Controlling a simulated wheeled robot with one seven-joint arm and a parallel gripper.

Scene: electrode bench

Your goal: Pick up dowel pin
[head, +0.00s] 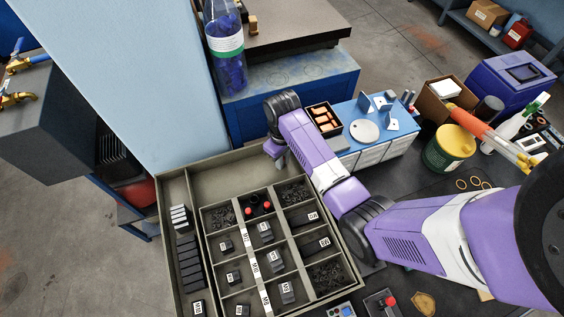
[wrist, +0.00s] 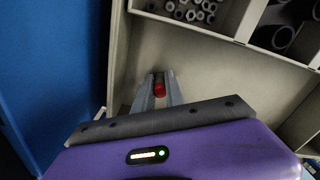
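My gripper (wrist: 159,84) is over the bare back compartment of the parts tray. A small red piece (wrist: 159,90) sits between its two fingers in the wrist view, and they appear closed on it. Only its red end shows, so I cannot tell whether it is the dowel pin. In the head view my gripper (head: 278,158) hangs near the tray's back edge, and the red piece does not show there. The grey divided tray (head: 215,181) holds small dark parts. One bin has a black part with two red ends (head: 257,207).
Ring-shaped parts (wrist: 198,10) lie in a bin ahead in the wrist view. A blue cabinet (head: 250,110) and a small orange-filled box (head: 324,119) stand behind the tray. A pale blue column (head: 130,80) rises at the left. The back compartment is mostly free.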

